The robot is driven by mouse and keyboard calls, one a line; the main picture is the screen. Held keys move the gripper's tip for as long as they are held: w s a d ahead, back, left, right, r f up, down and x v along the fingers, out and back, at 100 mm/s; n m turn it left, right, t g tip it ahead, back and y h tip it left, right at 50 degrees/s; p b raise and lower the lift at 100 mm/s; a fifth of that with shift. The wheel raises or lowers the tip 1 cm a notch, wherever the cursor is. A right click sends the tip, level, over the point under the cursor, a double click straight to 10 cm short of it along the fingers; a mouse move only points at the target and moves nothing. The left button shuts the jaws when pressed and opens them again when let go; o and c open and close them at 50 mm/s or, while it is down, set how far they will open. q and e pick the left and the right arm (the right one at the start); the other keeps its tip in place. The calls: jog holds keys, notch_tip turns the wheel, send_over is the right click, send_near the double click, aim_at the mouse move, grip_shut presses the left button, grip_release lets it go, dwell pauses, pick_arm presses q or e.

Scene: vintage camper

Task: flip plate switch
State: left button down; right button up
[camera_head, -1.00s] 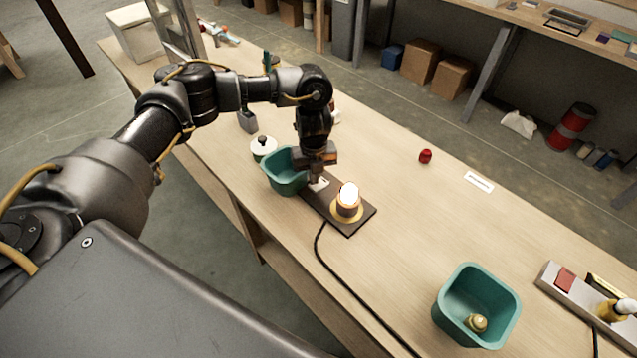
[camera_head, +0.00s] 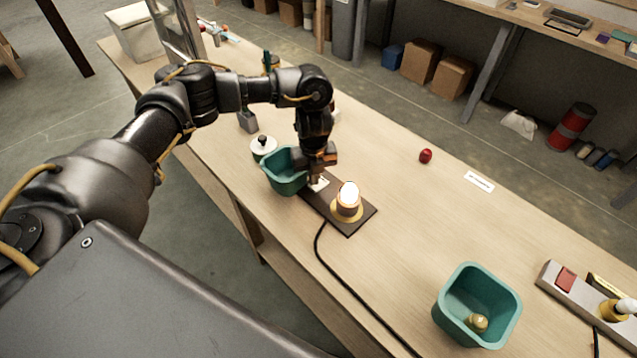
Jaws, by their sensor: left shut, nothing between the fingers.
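A dark plate (camera_head: 352,231) lies on the wooden workbench. It carries a lit bulb (camera_head: 348,195) in a gold socket and a small white switch (camera_head: 322,184) at its far-left end. My left gripper (camera_head: 315,180) is shut and empty, pointing down right at the switch. It partly hides the switch, so I cannot tell whether the fingertips touch it or which way it is tipped. My right gripper is not in view.
A teal bin (camera_head: 283,174) stands close against the plate's left end. Another teal bin (camera_head: 478,308) holds a brass bulb base at the front right. A power strip (camera_head: 580,298) is at the right edge. A red object (camera_head: 425,156) and a white label (camera_head: 479,181) lie on open bench.

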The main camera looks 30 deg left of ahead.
pick_arm(q)
jog(key=shift+f+b, duration=0.5)
jog(key=shift+f, duration=0.3)
jog(key=shift+r, duration=0.15)
notch_tip(320, 180, up, 7)
jog(key=p, duration=0.7)
dwell(0.4)
